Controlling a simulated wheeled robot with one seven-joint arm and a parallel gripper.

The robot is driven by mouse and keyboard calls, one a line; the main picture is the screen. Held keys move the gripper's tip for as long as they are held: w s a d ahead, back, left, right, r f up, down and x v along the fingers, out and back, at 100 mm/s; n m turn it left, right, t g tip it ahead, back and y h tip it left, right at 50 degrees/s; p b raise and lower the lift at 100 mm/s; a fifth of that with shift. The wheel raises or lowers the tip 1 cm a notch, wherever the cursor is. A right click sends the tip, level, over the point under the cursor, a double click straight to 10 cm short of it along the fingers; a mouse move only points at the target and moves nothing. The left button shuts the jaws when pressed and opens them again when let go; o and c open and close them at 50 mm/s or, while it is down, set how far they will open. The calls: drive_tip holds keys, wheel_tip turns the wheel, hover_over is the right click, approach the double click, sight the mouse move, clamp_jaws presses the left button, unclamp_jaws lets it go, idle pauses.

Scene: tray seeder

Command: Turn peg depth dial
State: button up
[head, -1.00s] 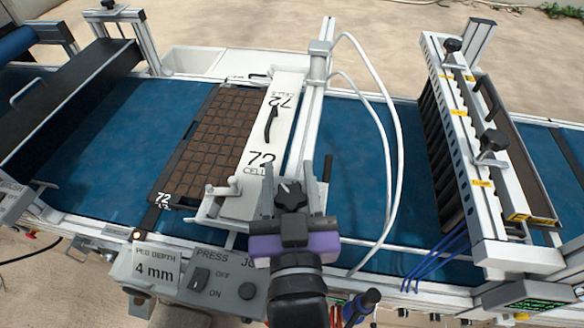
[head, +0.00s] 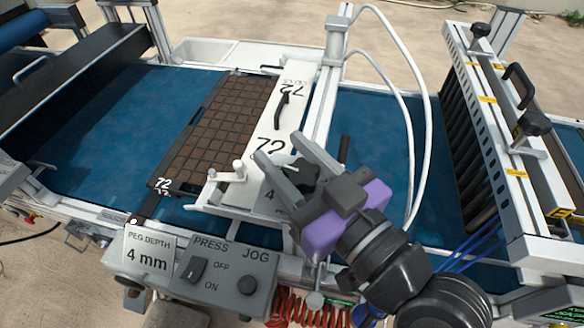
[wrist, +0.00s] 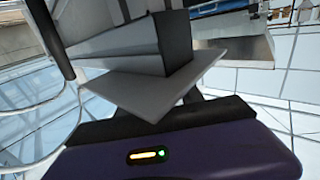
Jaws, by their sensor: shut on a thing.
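A black star-shaped knob (head: 303,174) sits low on the white press head (head: 292,100), beside a printed 4, and looks like the dial. My gripper (head: 280,147) comes from the lower right with its grey fingers either side of this knob, shut on it. The fingers and purple hand hide part of the knob and its markings. In the wrist view my purple hand (wrist: 180,150) fills the bottom, and the knob is hard to make out. The peg depth panel (head: 147,256) reads 4 mm.
A dark 72-cell tray (head: 158,185) lies on the blue belt (head: 95,165) left of the press head. The press switch (head: 193,269) and jog button (head: 247,285) are below. White hoses (head: 408,130) arch at the right, before a roller unit (head: 480,130).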

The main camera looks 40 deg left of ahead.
drive_tip(key=n+g+b, duration=0.1)
drive_tip(key=g, duration=0.1)
drive_tip(key=n+g+b, duration=0.2)
drive_tip(key=s+n+g+b, duration=0.1)
drive_tip(key=g+b, duration=0.1)
drive_tip(key=g, duration=0.1)
drive_tip(key=shift+f+n, duration=0.3)
drive_tip(key=shift+f, duration=0.05)
drive_tip(key=shift+s+d+r+n+g+h+b, duration=0.1)
drive_tip(key=shift+s+n+g+h+b, duration=0.15)
drive_tip(key=shift+n+g+h+b, duration=0.75)
drive_tip(key=shift+s+d+r+n+g+h+b, duration=0.1)
drive_tip(key=shift+s+n+g+h+b, duration=0.35)
drive_tip(key=shift+g, duration=1.05)
drive_tip(key=shift+w+n+g, duration=0.1)
drive_tip(key=shift+n+g, duration=0.2)
drive_tip(key=shift+n, duration=0.05)
drive_tip(key=o, duration=1.4)
drive_tip(key=shift+w+r, duration=0.1)
wheel_tip(320, 180, up, 20)
drive_tip(key=shift+f+p, duration=0.1)
drive_tip(key=shift+p, duration=0.3)
